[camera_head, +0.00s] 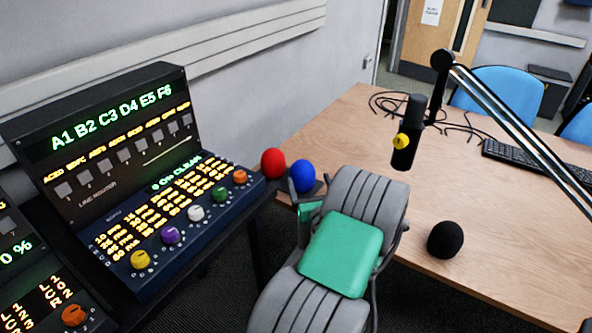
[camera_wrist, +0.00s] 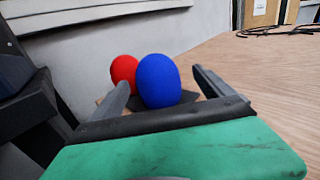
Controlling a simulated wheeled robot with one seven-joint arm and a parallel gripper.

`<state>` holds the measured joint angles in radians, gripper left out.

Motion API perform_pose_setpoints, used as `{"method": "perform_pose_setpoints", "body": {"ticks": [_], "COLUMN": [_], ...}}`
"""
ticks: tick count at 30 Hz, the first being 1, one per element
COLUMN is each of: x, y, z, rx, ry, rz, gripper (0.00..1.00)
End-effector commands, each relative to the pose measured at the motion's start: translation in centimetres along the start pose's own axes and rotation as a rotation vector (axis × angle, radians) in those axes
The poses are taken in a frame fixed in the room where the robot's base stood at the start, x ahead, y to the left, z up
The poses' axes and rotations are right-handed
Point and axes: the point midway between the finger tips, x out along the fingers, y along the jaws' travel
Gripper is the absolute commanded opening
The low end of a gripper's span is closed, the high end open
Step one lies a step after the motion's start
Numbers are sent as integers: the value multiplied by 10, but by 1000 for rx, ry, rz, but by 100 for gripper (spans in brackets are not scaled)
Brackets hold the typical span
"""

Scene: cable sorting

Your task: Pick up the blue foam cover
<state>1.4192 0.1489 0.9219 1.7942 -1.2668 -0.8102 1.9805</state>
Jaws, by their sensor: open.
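The blue foam cover (camera_head: 302,176) is an egg-shaped ball near the left edge of the wooden table. It also shows large in the wrist view (camera_wrist: 158,81), between and beyond the fingers. My gripper (camera_wrist: 160,88) is open and faces it, with a finger to each side. In the head view my grey and green arm reaches toward it and hides its lower part. I cannot tell whether either finger touches it. The red foam cover (camera_head: 273,163) stands just left of the blue one, partly behind it in the wrist view (camera_wrist: 124,70).
A black foam cover (camera_head: 445,240) lies on the wooden table (camera_head: 490,250) right of my arm. A microphone (camera_head: 405,135) hangs from a boom arm above the table. Cables (camera_head: 395,103) and a keyboard (camera_head: 520,162) lie farther back. A control console (camera_head: 150,190) stands at left.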

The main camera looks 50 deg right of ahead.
Motion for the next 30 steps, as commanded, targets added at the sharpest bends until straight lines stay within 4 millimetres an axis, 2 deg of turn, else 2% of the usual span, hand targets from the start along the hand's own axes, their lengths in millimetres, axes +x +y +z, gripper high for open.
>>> {"method": "perform_pose_setpoints", "body": {"ticks": [6, 10, 13, 18, 30], "x": [36, 58, 65, 64, 64], "y": [10, 10, 9, 8, 7], "z": [4, 3, 3, 2, 2], "rx": [-3, -2, -1, -1, -1], "ry": [-3, -1, -2, -1, -1], "rz": [17, 15, 12, 9, 8], "gripper": [91, 91, 91, 91, 59]}}
